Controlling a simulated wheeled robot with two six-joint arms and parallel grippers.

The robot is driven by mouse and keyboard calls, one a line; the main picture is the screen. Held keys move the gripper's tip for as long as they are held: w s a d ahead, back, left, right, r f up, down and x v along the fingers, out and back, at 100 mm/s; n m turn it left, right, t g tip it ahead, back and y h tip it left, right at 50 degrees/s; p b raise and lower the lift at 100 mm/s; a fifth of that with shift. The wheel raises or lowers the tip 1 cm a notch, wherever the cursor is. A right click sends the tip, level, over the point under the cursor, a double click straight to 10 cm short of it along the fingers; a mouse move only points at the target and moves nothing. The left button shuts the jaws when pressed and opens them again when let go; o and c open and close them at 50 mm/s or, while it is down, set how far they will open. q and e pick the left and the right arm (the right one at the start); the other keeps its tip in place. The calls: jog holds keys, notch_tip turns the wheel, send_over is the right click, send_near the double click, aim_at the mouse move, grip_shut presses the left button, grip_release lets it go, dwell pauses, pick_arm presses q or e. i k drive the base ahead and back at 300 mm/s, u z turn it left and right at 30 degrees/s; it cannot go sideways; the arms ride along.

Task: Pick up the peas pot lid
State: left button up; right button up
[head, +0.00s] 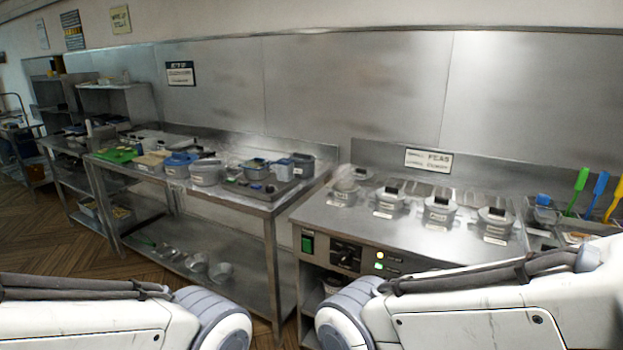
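My arms show along the bottom edge, but neither gripper is in view.
The range (330,217) has a front panel with a green switch (307,243) and a dial. A steel table (262,205) to the left holds pots, trays and a green board (118,155). Coloured utensils (577,190) stand at the far right. Wooden floor shows at lower left.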

aim_at(361, 174)
jog(key=u, duration=0.6)
jog(key=i, duration=1.85)
jog(key=z, duration=0.55)
jog(key=i, duration=0.65)
jog(key=z, duration=1.1)
jog(key=i, duration=0.5)
jog(key=z, duration=0.45)
